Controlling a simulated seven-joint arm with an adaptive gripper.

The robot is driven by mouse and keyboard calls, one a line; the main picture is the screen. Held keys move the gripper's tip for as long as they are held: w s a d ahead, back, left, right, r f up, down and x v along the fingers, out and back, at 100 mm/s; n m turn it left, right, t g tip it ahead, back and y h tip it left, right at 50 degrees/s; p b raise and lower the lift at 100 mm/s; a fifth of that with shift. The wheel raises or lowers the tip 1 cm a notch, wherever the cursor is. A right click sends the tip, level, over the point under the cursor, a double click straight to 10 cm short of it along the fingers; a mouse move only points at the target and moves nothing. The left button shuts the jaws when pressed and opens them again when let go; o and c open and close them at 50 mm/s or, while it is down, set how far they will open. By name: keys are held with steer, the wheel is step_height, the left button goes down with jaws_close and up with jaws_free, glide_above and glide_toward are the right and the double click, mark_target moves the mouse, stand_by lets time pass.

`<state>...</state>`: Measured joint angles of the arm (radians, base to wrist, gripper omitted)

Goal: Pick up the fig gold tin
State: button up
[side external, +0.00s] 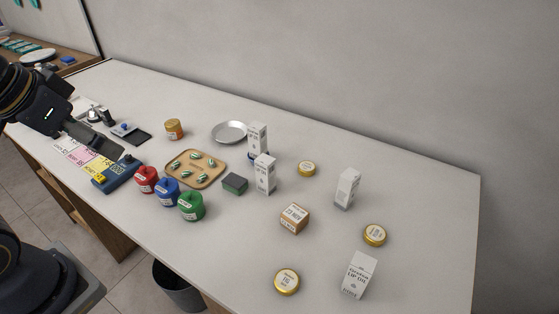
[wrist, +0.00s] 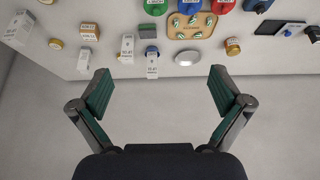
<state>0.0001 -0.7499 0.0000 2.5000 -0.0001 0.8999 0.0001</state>
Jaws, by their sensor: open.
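Three round gold tins with pale labels lie flat on the white counter in the side external view: one near the front edge (side external: 287,281), one at the right (side external: 374,235), and one further back (side external: 306,168). Their label print is too small for me to tell which is fig. In the wrist view, gold tins show at the upper left (wrist: 56,43) and top edge (wrist: 46,1). My gripper (wrist: 160,78) is open and empty, its fingers wide apart. In the side external view it is above the counter's left part, well away from the tins.
White lip oil boxes (side external: 359,275) and a small brown box (side external: 294,218) stand among the tins. Red, blue and green (side external: 191,206) lidded jars line the front edge. A wooden tray (side external: 196,168), a metal dish (side external: 229,132) and an amber jar (side external: 174,129) sit further left.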

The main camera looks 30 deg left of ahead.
steer(key=c, duration=0.3)
